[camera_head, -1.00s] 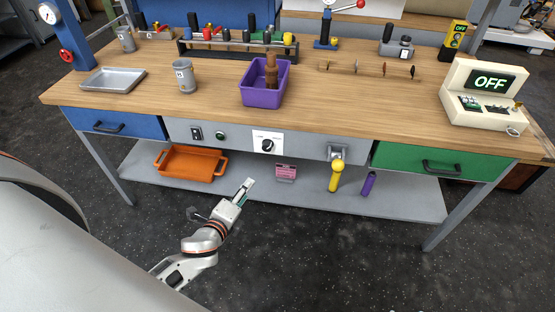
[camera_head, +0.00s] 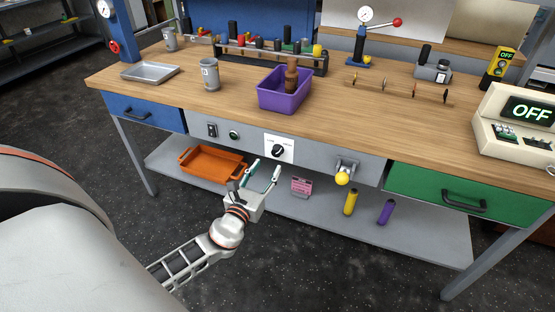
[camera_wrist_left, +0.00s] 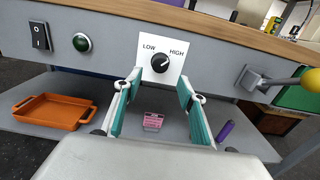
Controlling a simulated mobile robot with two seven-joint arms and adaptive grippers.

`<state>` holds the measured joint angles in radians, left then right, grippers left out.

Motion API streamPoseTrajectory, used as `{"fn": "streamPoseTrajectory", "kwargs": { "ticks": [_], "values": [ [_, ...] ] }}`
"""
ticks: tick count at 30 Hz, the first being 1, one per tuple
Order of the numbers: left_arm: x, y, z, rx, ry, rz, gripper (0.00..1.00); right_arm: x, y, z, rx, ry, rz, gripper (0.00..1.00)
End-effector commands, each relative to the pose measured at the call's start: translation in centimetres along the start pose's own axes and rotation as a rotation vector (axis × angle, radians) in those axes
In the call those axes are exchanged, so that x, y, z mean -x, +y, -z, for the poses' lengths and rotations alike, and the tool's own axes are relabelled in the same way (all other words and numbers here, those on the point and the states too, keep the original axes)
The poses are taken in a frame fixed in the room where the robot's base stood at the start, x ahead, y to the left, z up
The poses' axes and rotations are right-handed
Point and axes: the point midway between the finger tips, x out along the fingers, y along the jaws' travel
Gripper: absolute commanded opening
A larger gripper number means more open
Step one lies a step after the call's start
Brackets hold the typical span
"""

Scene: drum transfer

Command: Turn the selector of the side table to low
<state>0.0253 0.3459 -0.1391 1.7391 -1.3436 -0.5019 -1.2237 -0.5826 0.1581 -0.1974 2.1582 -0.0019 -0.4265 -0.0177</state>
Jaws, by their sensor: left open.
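The selector is a black round knob (camera_head: 279,151) on a white plate on the grey front panel of the table (camera_head: 330,163). In the left wrist view the knob (camera_wrist_left: 160,63) sits between the words LOW at left and HIGH at right, and its light mark points up and right, toward HIGH. My left gripper (camera_head: 264,170) is open and empty, below and in front of the knob. In the left wrist view its two teal-padded fingers (camera_wrist_left: 159,80) spread to either side below the knob, apart from it. My right gripper is not in view.
A black rocker switch (camera_wrist_left: 39,36) and green button (camera_wrist_left: 82,43) sit left of the selector. A yellow-ball lever (camera_head: 342,179) sticks out at right. An orange tray (camera_head: 211,163) and pink item (camera_head: 301,187) are on the lower shelf. A purple bin (camera_head: 284,94) stands above.

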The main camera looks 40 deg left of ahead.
Motion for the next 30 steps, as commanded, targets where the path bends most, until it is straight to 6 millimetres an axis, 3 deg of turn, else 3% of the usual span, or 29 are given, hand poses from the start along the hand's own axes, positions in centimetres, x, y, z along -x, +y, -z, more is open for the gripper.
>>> {"fn": "streamPoseTrajectory", "kwargs": {
  "ticks": [12,25,30],
  "values": [
    [-5.9,0.0,0.1,0.005,0.002,0.001,0.41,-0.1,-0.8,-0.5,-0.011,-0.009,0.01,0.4],
    [-7.0,0.0,0.0,0.006,0.002,0.001,0.41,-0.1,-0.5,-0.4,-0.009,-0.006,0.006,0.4],
    [-7.0,0.0,0.0,0.006,0.002,0.0,0.02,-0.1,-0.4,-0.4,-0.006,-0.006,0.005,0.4]
  ]
}}
